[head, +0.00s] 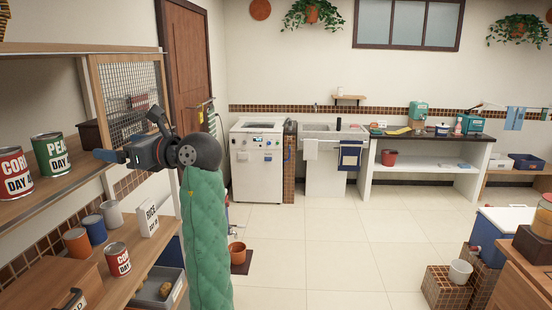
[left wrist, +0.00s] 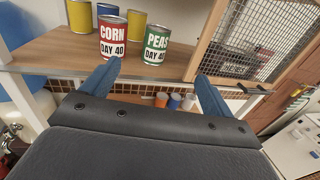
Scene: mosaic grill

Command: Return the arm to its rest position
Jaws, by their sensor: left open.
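My left arm (head: 205,235), in a green quilted sleeve, rises at the left of the head view. Its gripper (head: 104,156) points left toward the upper shelf. In the left wrist view the two blue fingers of the gripper (left wrist: 158,72) stand wide apart with nothing between them. Beyond them, the corn can (left wrist: 112,38) and the peas can (left wrist: 156,44) stand upright on the shelf, apart from the fingers. The head view also shows the corn can (head: 14,174) and the peas can (head: 51,155). My right gripper is not in view.
A mesh-fronted wooden cabinet door (head: 127,95) stands close behind the gripper. The lower shelf holds a rice box (head: 147,218), a red can (head: 118,259) and other cans. The tiled floor (head: 320,240) in the middle is clear.

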